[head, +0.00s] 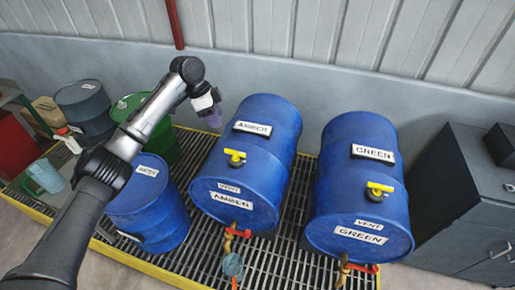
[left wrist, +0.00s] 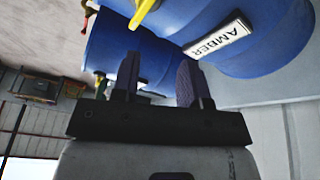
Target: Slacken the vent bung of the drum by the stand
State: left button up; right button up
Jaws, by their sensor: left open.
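Two blue drums lie on their sides over a grating in the head view: the AMBER drum (head: 225,160) and the GREEN drum (head: 335,190). Each has a yellow vent bung on top near a VENT label: the amber bung (head: 235,157) and the green bung (head: 379,189). My left gripper (head: 212,112) is open and empty, above and left of the AMBER drum, apart from its bung. In the left wrist view, its two fingers (left wrist: 158,75) stand apart below the AMBER label (left wrist: 218,38), and a yellow bung (left wrist: 145,12) shows at the top edge. My right gripper is out of view.
A smaller blue drum (head: 150,215) stands beneath my left arm. A green drum (head: 163,145) and a dark drum (head: 85,108) stand behind it. Brass taps with red handles (head: 360,267) hang at the drum fronts. A grey cabinet (head: 465,190) stands right.

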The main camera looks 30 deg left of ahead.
aim_at(235, 151)
pick_arm(q)
jog(key=d+f+m, duration=0.1)
jog(key=d+f, duration=0.1)
jog(key=f, duration=0.2)
jog(key=d+f+m, duration=0.2)
jog(key=f, duration=0.2)
jog(key=d+f+m+b, duration=0.1)
jog(key=d+f, duration=0.1)
jog(key=f, duration=0.2)
jog(key=shift+w+d+f+m+g+h, duration=0.15)
jog(key=shift+d+f+m+g+h, duration=0.15)
jog(key=shift+h, duration=0.1)
jog(key=shift+c, duration=0.4)
jog(key=shift+r, duration=0.1)
grip_shut()
